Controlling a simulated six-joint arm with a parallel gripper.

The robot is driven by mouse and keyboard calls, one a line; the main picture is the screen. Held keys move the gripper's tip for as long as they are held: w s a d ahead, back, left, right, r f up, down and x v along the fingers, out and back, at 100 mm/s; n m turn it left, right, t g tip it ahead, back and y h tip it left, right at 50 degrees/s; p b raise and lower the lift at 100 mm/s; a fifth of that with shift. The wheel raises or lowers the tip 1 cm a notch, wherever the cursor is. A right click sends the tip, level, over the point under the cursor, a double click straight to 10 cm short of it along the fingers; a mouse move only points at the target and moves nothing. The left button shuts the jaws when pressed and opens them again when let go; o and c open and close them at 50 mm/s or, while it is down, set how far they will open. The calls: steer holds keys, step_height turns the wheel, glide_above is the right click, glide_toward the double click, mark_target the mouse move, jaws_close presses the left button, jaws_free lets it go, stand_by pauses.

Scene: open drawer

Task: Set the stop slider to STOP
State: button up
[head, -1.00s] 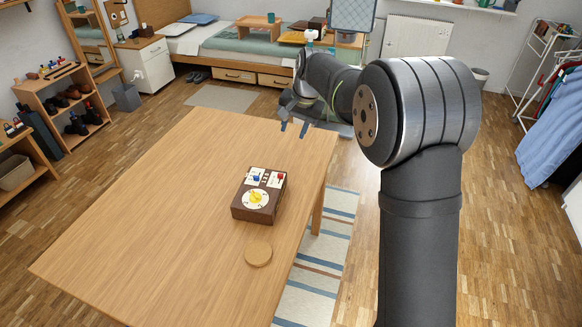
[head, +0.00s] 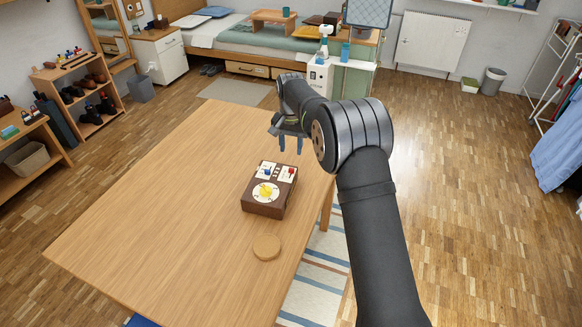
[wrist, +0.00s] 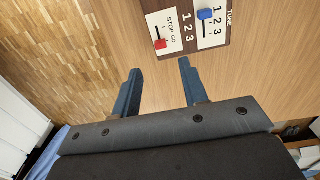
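A brown box (head: 256,206) stands on the table, with white panels and a round yellow dial (head: 266,192) on top. The stop slider has a red knob (head: 291,172); in the wrist view the red knob (wrist: 161,44) is at the GO end of its slot, away from the STOP word. A blue knob (wrist: 206,14) is on the TUNE panel beside it. My gripper (head: 290,150) is above the table, just beyond the box's far side. In the wrist view its two fingers (wrist: 157,75) are apart with nothing between them, and the red knob lies ahead of them.
A round wooden disc (head: 266,247) lies on the table (head: 150,215) near the box. The table to the left of the box is clear. The table's right edge runs close to the box, with a striped rug (head: 318,270) on the floor below.

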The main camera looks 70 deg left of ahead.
mark_target(291, 170)
step_height(291, 170, down, 9)
steer(key=shift+f, duration=0.1)
stand_by(0.3)
jaws_close()
